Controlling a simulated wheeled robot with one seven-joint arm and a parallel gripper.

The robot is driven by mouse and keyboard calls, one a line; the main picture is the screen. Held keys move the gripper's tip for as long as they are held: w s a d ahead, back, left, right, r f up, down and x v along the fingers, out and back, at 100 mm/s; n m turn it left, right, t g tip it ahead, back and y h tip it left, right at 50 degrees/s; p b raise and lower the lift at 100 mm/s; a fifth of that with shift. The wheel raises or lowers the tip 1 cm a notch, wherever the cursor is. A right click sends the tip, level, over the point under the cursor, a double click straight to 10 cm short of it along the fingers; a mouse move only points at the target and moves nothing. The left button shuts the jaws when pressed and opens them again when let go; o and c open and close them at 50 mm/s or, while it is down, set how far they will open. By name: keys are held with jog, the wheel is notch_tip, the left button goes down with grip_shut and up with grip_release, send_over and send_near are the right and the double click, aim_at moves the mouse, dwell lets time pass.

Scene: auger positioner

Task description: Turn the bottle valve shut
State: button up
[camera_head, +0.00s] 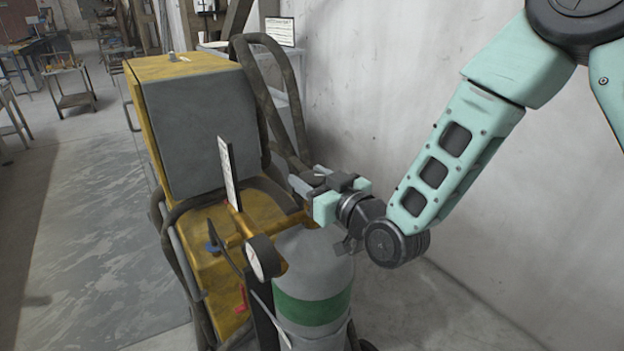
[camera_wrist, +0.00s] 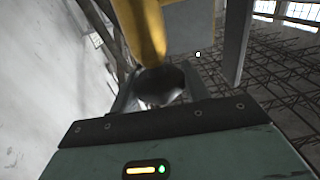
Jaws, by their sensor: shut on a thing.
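The bottle (camera_head: 315,270) is a grey cylinder with a green band, upright in front of the yellow machine in the head view. My gripper (camera_head: 308,182) is at the bottle's top, reaching in from the right. In the wrist view my gripper (camera_wrist: 160,92) has its two fingers on either side of a rounded grey metal piece, which looks like the bottle valve (camera_wrist: 160,80). The gripper is shut on it. In the head view the valve is mostly hidden by the fingers, and I cannot tell how far it is turned.
A yellow and grey machine (camera_head: 200,120) stands behind the bottle, with dark hoses (camera_head: 270,85) around it. A round gauge (camera_head: 263,257) and an upright white plate (camera_head: 228,172) are close left of the bottle. A bare wall (camera_head: 400,90) is on the right. Floor is open at left.

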aim_at(312, 175)
jog(key=shift+a+f+m+t+h+b, duration=0.1)
jog(key=shift+m+t+h+b, duration=0.2)
jog(key=shift+m+h+b, duration=0.15)
jog(key=m+t+h+b, duration=0.2)
jog(key=h+b, duration=0.1)
jog(key=shift+m+h, duration=0.25)
jog(key=shift+h, duration=0.1)
jog(key=shift+m+t+h+b, duration=0.25)
jog(key=shift+m+h+b, duration=0.4)
jog(key=shift+m+h, duration=0.7)
jog(key=shift+m+t+h+b, duration=0.25)
jog(key=shift+m+h+b, duration=0.45)
jog(key=shift+h, duration=1.25)
jog(key=o, duration=1)
notch_tip(312, 175, up, 10)
jog(key=shift+r, duration=0.15)
